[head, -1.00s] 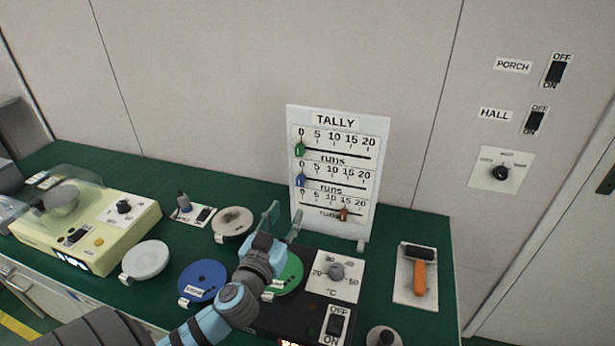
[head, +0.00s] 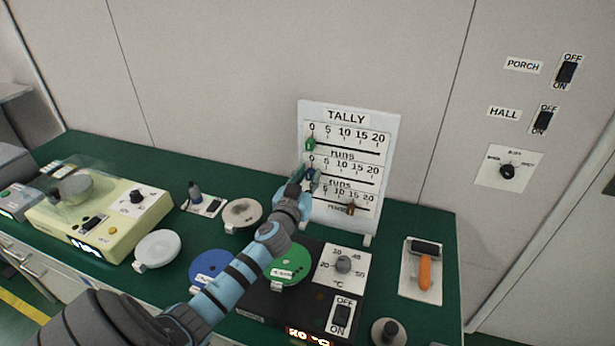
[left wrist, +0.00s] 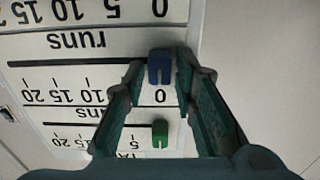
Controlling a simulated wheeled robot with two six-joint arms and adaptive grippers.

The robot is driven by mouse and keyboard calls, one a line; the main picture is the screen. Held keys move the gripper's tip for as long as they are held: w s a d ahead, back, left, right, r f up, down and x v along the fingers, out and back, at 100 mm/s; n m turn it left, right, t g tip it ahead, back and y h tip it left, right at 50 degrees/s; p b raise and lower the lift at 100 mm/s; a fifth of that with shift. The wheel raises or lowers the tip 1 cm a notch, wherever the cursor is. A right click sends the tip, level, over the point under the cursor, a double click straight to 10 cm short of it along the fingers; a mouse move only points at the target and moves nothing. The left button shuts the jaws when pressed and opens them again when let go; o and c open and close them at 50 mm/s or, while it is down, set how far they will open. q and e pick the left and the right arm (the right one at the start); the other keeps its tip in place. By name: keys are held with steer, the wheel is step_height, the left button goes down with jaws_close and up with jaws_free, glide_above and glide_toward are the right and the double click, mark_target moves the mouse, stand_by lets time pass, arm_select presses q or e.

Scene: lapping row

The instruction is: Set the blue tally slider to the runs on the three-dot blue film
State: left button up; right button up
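The white tally board (head: 347,116) stands upright at the back of the bench with three slider rows. The blue slider (left wrist: 160,67) is at the 0 end of the middle row. My left gripper (head: 311,178) is at that row; in the left wrist view its open fingers (left wrist: 160,72) stand on either side of the blue slider, with narrow gaps. In the head view the fingers partly cover the slider. A blue disc (head: 211,262) with a white label lies on the bench, partly behind my arm; its writing and any dots are not readable. My right gripper is not in view.
The green slider (head: 311,144) is near 0 in the top row; the red-brown one (head: 351,209) is near 15 in the bottom row. A green disc (head: 293,262), a black heater unit with dial (head: 343,265) and an orange-handled roller (head: 424,272) are nearby.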

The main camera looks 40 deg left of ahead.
arm_select(q)
jaws_close()
steer(key=shift+d, duration=0.1)
steer(key=shift+w+d, duration=0.25)
steer(key=shift+d, duration=0.35)
steer(key=shift+w+d, duration=0.2)
steer(key=shift+d, duration=0.45)
steer(key=shift+w+d, duration=0.25)
steer(key=shift+d, duration=0.35)
steer(key=shift+o, duration=2.4)
jaws_free()
steer(key=shift+s, duration=0.1)
glide_toward(326, 172)
steer(key=v, duration=0.5)
steer(key=shift+s+d, duration=0.15)
